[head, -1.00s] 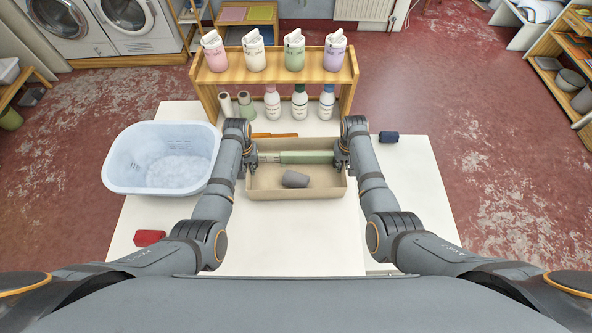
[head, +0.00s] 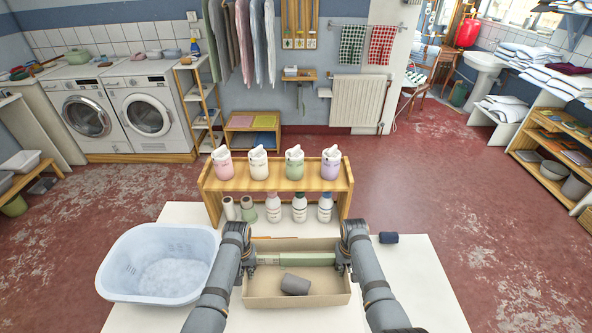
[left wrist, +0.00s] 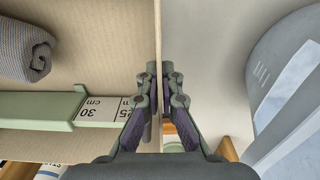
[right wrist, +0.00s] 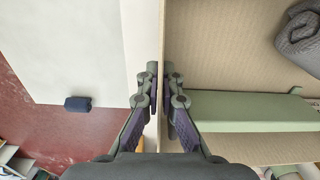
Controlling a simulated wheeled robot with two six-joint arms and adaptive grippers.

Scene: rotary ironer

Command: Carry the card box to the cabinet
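The tan open card box (head: 320,301) sits on the white table, in front of the wooden bottle rack. Inside it lie a grey rolled cloth (head: 294,285) and a long green piece with a centimetre scale (left wrist: 90,110). My left gripper (head: 247,272) is shut on the box's left wall, one finger on each side in the left wrist view (left wrist: 160,75). My right gripper (head: 343,270) is shut on the right wall, likewise in the right wrist view (right wrist: 160,75). Low wooden shelving (head: 252,121) stands at the back wall; I cannot tell whether it is the cabinet.
A light blue basin (head: 120,262) stands left of the box. The bottle rack (head: 280,184) stands behind it with several bottles. A dark blue roll (head: 389,238) lies on the table (head: 425,290) at right. Shelves (head: 540,150) stand far right; red floor (head: 440,180) between is clear.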

